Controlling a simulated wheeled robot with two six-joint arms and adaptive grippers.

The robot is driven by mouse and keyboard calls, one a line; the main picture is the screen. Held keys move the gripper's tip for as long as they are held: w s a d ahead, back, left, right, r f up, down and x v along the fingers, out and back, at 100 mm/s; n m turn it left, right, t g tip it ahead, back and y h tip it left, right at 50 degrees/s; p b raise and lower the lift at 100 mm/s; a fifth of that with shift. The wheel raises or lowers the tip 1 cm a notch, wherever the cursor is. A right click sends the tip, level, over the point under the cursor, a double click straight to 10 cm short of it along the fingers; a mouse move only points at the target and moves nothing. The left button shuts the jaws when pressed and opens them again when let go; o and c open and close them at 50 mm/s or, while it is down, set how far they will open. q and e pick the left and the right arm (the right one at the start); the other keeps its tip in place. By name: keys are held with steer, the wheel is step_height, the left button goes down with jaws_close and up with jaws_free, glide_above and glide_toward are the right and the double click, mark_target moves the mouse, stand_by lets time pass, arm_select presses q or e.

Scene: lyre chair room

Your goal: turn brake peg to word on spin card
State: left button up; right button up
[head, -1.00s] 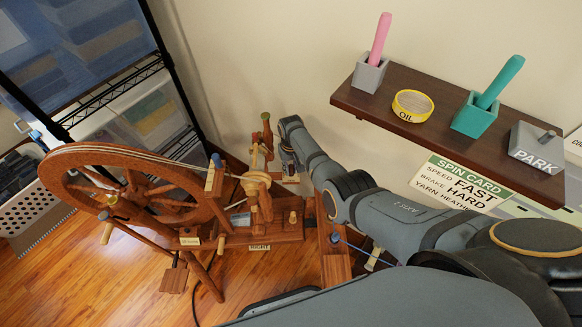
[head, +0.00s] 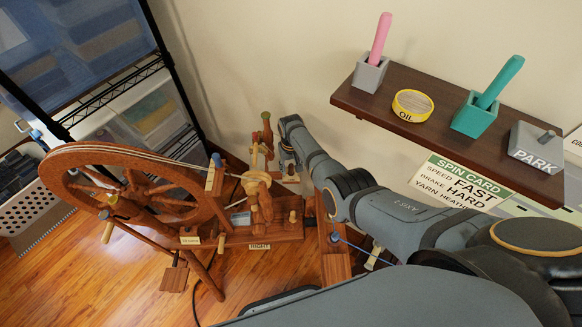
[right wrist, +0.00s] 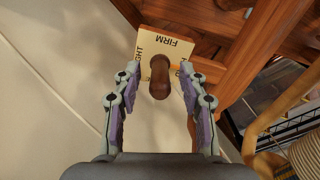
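The brake peg (right wrist: 159,80) is a dark brown rounded wooden peg in the right wrist view. It stands in front of a cream word plate (right wrist: 160,38) that reads FIRM at its top edge. A word ending in GHT shows on the plate's left side, and the word on its right is mostly hidden by a finger. My right gripper (right wrist: 160,72) is open, with one finger on each side of the peg and a gap to each. The spin card (head: 462,183) on the wall reads SPEED FAST, BRAKE HARD. My left gripper is not in view.
The spinning wheel (head: 75,160) stands on the wooden floor at the left. A dark wall shelf (head: 385,103) holds an oil tin (head: 413,105), two peg holders and a grey PARK block (head: 538,150). A black wire rack (head: 168,70) stands behind the wheel.

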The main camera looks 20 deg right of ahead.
mark_target(291, 165)
step_height(291, 165, up, 12)
stand_by(0.6)
steer(key=shift+s+f, duration=0.1)
